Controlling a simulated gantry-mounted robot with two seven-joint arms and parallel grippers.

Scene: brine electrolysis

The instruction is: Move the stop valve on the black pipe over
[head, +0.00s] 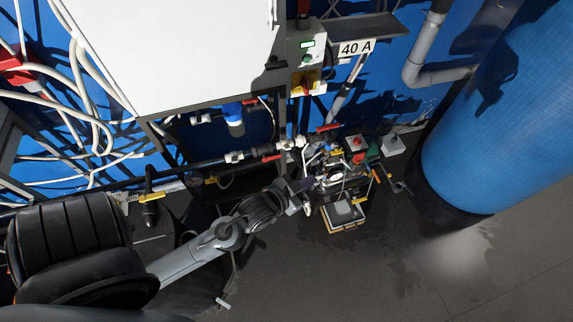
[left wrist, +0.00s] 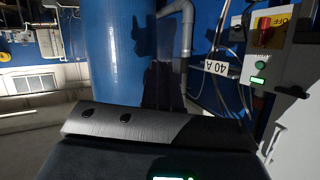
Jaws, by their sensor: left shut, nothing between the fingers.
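A black pipe (head: 205,163) runs along the wall below the white cabinet in the head view. A red-handled valve (head: 271,158) sits on it near its right end, beside a white fitting (head: 235,156). I cannot tell for sure which valve is the stop valve. A second red handle (head: 327,128) shows further right. My left gripper (head: 308,184) is shut and empty, below and right of the first red handle and apart from it, in front of the pump fittings. Its fingertips are small and dark here. The left wrist view shows no valve. My right gripper is not in view.
A crowded pump assembly (head: 345,175) stands right of my left gripper. The white cabinet (head: 190,55) hangs above the pipe, with a control box (head: 306,65) beside it. A large blue tank (head: 505,120) stands at right. The floor (head: 350,280) in front is mostly clear.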

